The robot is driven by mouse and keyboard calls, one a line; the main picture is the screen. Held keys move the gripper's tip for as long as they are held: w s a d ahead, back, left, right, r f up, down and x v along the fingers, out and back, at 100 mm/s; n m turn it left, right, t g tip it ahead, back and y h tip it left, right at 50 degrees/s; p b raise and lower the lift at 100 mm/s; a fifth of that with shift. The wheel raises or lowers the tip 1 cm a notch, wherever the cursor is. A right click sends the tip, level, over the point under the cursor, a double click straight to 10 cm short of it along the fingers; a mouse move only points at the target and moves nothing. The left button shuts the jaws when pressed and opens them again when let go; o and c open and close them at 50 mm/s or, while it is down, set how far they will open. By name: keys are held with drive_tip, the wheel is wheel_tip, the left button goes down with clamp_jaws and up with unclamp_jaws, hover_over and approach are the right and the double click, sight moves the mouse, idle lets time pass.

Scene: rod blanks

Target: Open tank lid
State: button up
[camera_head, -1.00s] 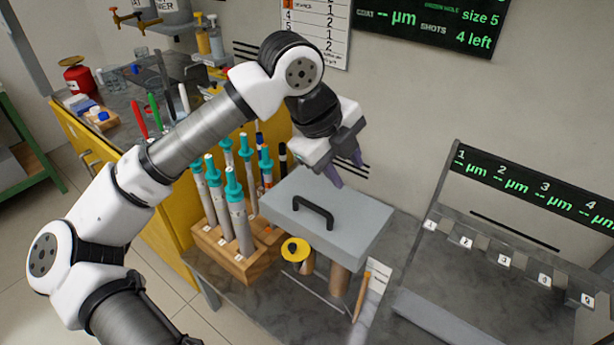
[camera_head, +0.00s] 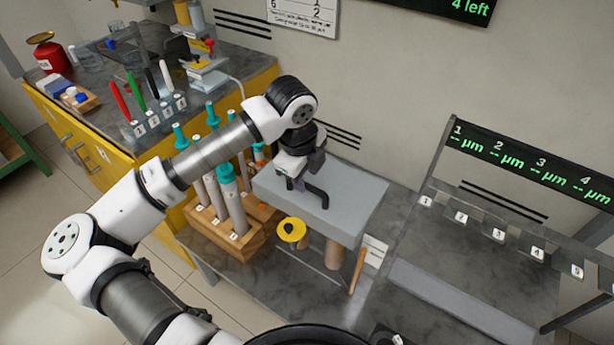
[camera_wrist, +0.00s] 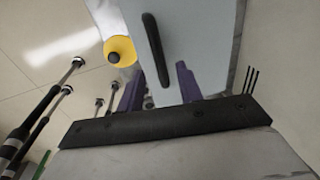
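My gripper (camera_head: 296,186) is low over the lid, at the back left end of the handle. In the wrist view the two purple fingers (camera_wrist: 159,88) are spread apart. The black handle (camera_wrist: 154,48) reaches in between them, and the pale lid (camera_wrist: 205,45) lies beyond. I see no finger closed on the handle; whether one touches it cannot be told.
A wooden rack (camera_head: 228,237) with several teal-topped rods stands left of the tank. A yellow disc (camera_head: 291,230) is at the tank's front left. A wooden stick (camera_head: 357,271) lies in front. A numbered, clear-fronted stand (camera_head: 480,240) is at right.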

drive_tip(key=shift+w+d+f, duration=0.1)
drive_tip(key=shift+w+f, duration=0.05)
drive_tip(key=shift+f, duration=0.5)
drive_tip(key=shift+w+d+f, duration=0.1)
drive_tip(key=shift+f, duration=0.55)
drive_tip(key=shift+c, duration=0.5)
clamp_jaws()
